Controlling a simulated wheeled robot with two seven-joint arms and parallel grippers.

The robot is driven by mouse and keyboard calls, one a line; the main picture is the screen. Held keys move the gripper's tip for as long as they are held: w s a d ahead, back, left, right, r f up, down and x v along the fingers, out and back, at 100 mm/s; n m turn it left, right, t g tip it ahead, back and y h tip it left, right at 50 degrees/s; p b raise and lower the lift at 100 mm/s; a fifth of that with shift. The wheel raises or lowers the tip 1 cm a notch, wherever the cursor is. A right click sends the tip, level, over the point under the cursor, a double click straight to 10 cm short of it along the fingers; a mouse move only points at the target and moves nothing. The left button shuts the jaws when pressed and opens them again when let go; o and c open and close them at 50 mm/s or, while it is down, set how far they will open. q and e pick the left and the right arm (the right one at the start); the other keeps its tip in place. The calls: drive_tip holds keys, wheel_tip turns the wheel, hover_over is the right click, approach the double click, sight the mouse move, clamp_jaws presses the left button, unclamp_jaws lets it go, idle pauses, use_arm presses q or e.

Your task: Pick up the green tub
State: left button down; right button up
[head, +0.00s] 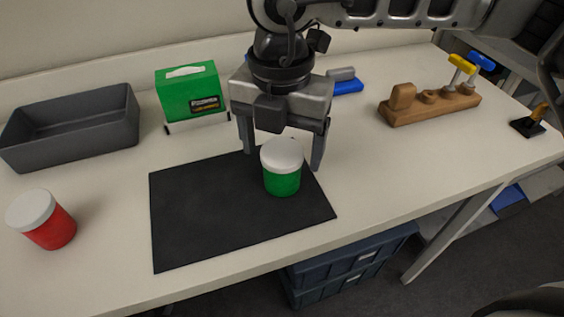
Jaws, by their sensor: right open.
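The green tub (282,182) has a white lid and stands upright on the black mat (205,215), near the mat's right side. My right gripper (282,158) comes down from above and behind the tub. Its two fingers point down and are spread wide, one to the left and one to the right of the tub. Gaps show between the fingers and the tub in this view. How far behind the tub the fingers are, I cannot tell exactly. My left gripper is not in view.
A red tub (52,228) with a white lid stands at the left. A grey bin (72,128), a green box (190,92) and a wooden rack (430,105) with tools line the back. The front right of the table is clear.

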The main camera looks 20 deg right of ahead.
sight(282, 151)
drive_tip(key=shift+f, duration=1.6)
drive_tip(key=c, duration=1.1)
drive_tip(key=shift+r, duration=0.15)
